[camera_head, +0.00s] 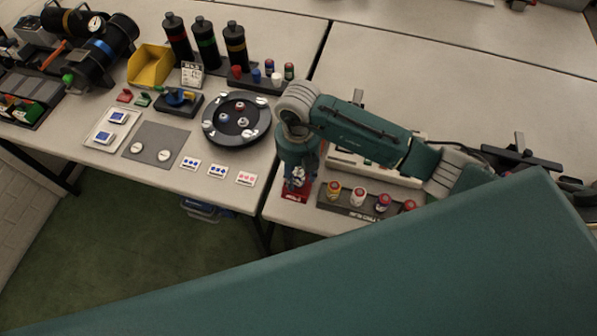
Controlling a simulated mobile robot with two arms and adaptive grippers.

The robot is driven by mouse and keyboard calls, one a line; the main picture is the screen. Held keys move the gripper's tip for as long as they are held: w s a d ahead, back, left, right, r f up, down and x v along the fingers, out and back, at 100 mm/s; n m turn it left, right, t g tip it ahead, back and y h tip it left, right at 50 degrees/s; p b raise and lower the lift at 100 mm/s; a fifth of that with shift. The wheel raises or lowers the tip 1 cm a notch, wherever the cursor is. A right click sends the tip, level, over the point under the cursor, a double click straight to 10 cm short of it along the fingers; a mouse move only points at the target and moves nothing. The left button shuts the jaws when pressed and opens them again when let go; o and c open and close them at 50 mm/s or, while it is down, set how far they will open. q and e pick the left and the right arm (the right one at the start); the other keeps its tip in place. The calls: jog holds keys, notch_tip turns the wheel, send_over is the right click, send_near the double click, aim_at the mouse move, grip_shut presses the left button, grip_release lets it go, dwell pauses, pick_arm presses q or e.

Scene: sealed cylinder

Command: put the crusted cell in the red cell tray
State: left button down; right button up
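A small red tray (293,196) with white lettering lies near the front edge of the right table, and I take it to be the red cell tray. My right gripper (295,183) points down right over it, and its fingers hide part of the tray. The fingers are too small and dark to tell whether they are open or shut, or whether a cell is between them. I cannot pick out which cell is the crusted one. My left gripper is not in view.
A dark rack (342,207) with several capped cells stands just right of the red tray. A round black dish (227,139) holds small cells and white discs. Black bottles (206,45), a yellow bin (151,66) and a small cell rack (250,83) stand behind.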

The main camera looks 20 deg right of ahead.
aim_at(299, 172)
jog(key=shift+r, duration=0.1)
jog(key=shift+r, duration=0.2)
notch_tip(299, 172, up, 12)
jog(key=b, duration=0.2)
jog(key=shift+f, duration=0.15)
